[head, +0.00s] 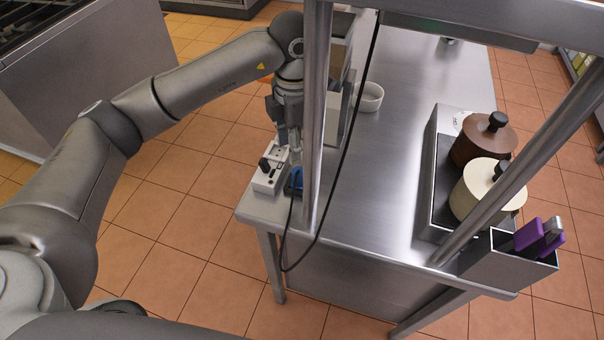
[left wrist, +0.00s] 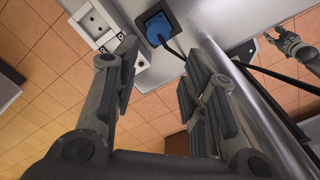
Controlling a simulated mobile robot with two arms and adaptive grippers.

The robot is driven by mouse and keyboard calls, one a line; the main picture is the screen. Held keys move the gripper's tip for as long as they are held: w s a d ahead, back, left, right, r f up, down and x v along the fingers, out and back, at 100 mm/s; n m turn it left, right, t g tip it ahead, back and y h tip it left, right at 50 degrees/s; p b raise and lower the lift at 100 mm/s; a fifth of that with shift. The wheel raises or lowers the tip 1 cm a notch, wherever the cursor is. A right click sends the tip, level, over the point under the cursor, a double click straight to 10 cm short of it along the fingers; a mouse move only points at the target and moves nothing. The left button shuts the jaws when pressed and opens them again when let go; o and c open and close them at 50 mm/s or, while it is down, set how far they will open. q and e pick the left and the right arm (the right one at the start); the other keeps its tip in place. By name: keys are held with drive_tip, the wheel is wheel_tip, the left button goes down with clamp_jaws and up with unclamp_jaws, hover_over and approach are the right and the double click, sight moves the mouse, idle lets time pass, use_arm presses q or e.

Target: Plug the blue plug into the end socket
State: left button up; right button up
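The blue plug (left wrist: 158,30) sits in a dark square holder (left wrist: 170,14) on the steel table, with a black cable running from it.
A steel post (head: 317,110) stands close right of my left gripper. The black cable (head: 345,150) hangs past the table edge. A white bowl (head: 369,96), lidded pots (head: 483,140) and a steel bin with purple-handled items (head: 510,262) stand further right. The table's middle is clear.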

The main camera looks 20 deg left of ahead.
sight(299, 170)
use_arm(q)
drive_tip(key=shift+f, duration=0.15)
drive_tip(key=shift+f+p, duration=0.3)
drive_tip(key=shift+f, duration=0.3)
wheel_tip(299, 170, down, 4)
drive_tip(key=shift+p, duration=0.5)
drive_tip(key=shift+w+f, duration=0.1)
drive_tip(key=shift+f, duration=0.05)
drive_tip(key=shift+f+p, duration=0.25)
drive_tip(key=shift+p, duration=0.15)
drive_tip(key=f, duration=0.1)
drive_tip(key=f+p, duration=0.2)
drive_tip(key=shift+w+d+f, duration=0.15)
drive_tip(key=shift+w+f, duration=0.05)
drive_tip(key=shift+w, duration=0.05)
drive_tip(key=shift+f, duration=0.55)
use_arm(e)
drive_tip(key=r, duration=0.4)
drive_tip(key=shift+s+a+r, duration=0.1)
drive_tip(key=shift+s+a, duration=0.2)
drive_tip(key=shift+s, duration=0.1)
use_arm(q)
drive_tip(key=shift+c, duration=0.5)
